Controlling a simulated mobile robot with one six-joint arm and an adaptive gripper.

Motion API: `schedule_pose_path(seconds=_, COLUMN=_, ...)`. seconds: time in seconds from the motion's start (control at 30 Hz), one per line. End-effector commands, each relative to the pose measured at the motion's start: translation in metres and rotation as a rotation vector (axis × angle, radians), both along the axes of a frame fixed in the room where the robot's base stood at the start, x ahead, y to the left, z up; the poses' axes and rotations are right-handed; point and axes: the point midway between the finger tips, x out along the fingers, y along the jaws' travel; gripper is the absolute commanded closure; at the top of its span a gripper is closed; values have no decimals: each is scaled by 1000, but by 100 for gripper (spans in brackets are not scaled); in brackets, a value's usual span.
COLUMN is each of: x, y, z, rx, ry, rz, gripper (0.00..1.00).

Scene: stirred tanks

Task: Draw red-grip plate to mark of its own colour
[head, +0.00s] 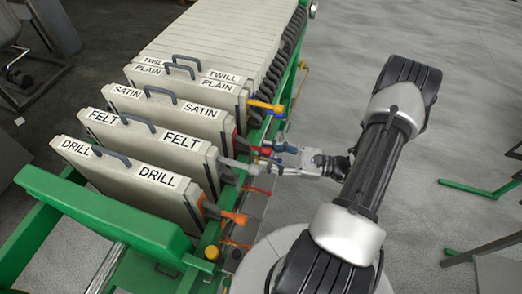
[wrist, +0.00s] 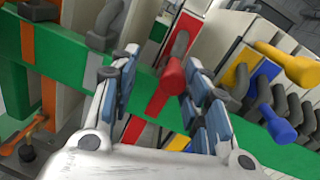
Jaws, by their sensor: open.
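The red grip (wrist: 172,85) sticks out over the green side rail (wrist: 75,62) in the wrist view. It also shows in the head view (head: 262,150), at the side of the plate labelled SATIN (head: 165,119). That plate's edge carries a red stripe (wrist: 186,28). My gripper (wrist: 161,62) is open, with one finger on each side of the red grip; whether either finger touches it I cannot tell. In the head view my gripper (head: 280,162) reaches in from the right and partly hides the rail.
Plates labelled PLAIN (head: 218,86), FELT (head: 181,141) and DRILL (head: 157,177) hang nearby. A yellow grip (wrist: 285,62) and a blue grip (wrist: 278,125) stand to the right. An orange grip (head: 232,214) is nearer. Open floor (head: 455,100) lies right.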

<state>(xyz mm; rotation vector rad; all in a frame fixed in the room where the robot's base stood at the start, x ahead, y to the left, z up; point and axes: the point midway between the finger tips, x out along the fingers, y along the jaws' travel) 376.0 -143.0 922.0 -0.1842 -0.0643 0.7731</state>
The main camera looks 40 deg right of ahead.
Motion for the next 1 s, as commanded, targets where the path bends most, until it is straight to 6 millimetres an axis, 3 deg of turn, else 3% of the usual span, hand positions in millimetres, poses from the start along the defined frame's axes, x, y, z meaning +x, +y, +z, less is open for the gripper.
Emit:
schedule_pose_path(seconds=0.03, x=-39, y=-51, z=-4, rx=-24, ry=6, rz=-116, gripper=57)
schedule_pose_path(seconds=0.2, x=-55, y=-64, z=-3, rx=-23, ry=7, rz=-113, gripper=57)
schedule_pose_path(seconds=0.4, x=-61, y=-67, z=-3, rx=-23, ry=7, rz=-112, gripper=57)
schedule_pose_path(seconds=0.57, x=-60, y=-67, z=-3, rx=-24, ry=6, rz=-112, gripper=57)
schedule_pose_path(seconds=0.6, x=-1, y=1, z=-2, rx=-5, ry=2, rz=81, gripper=57)
schedule_pose_path(seconds=1.0, x=-8, y=-5, z=0, rx=-7, ry=-2, rz=79, gripper=57)
